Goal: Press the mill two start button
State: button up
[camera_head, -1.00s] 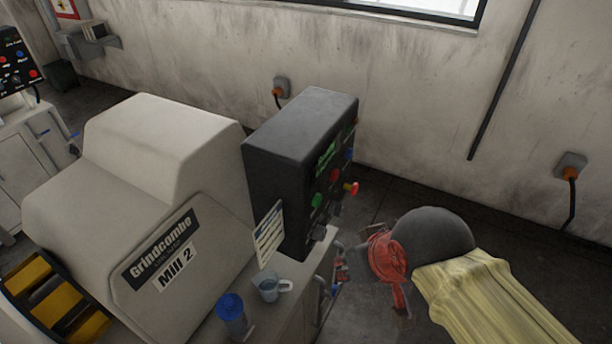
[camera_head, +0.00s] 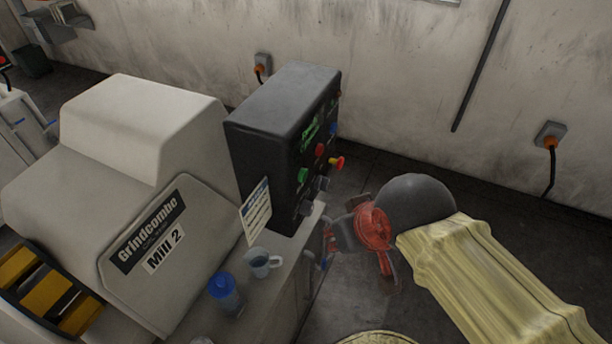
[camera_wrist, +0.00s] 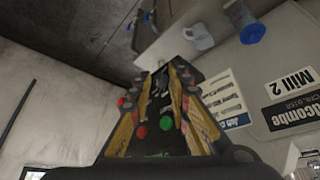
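The mill two control box (camera_head: 270,125) is black and stands at the right end of the Mill 2 machine (camera_head: 140,140). Its right-hand face carries a green button (camera_head: 303,175), red buttons and a yellow-and-red knob (camera_head: 336,163). Their labels are unreadable, so I cannot tell the start button by its lettering. My gripper (camera_head: 330,240) is right of and below this face, apart from it and partly blurred.
A blue-topped container (camera_head: 225,292) and a clear mug (camera_head: 262,262) stand on the counter in front of the box. A white notice card (camera_head: 256,212) stands at the box's near side. Open floor lies right of the box, towards the wall sockets (camera_head: 550,138).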

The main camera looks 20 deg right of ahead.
grip_shut()
dwell(1.2)
